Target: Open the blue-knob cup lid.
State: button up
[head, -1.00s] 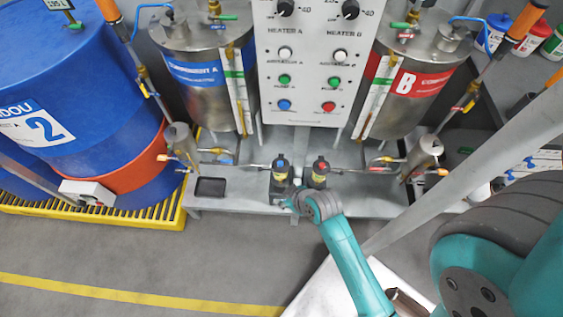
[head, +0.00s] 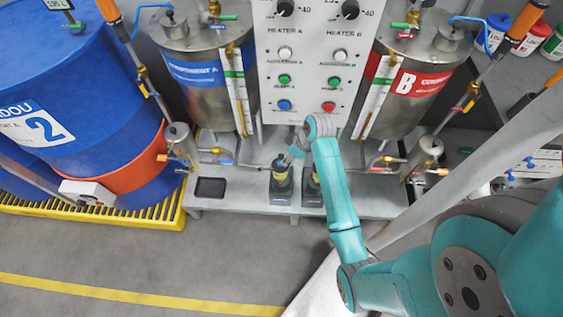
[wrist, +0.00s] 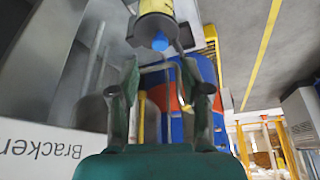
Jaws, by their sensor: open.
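The blue-knob cup (head: 281,186) stands on the low grey platform, dark-bodied with a yellow band. In the wrist view its blue knob (wrist: 160,43) and yellow part (wrist: 157,18) show at the top centre. The lid's state is not clear. My gripper (head: 288,160) is close to this cup's top in the head view. In the wrist view my gripper (wrist: 158,68) is open and empty. The knob lines up with the gap between the fingers, beyond the fingertips and seemingly apart from them. A second cup (head: 312,190) stands just right, its top hidden by my arm.
A grey control panel (head: 310,70) rises behind the cups, with metal tanks A (head: 200,85) and B (head: 405,85) beside it. A black tray (head: 210,188) lies to the left. Blue drums (head: 75,100) stand at far left. The floor in front is clear.

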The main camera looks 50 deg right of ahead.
aim_at(274, 163)
jog(key=x, duration=0.7)
jog(key=shift+w+f, duration=0.15)
jog(key=shift+f, duration=0.1)
grip_shut()
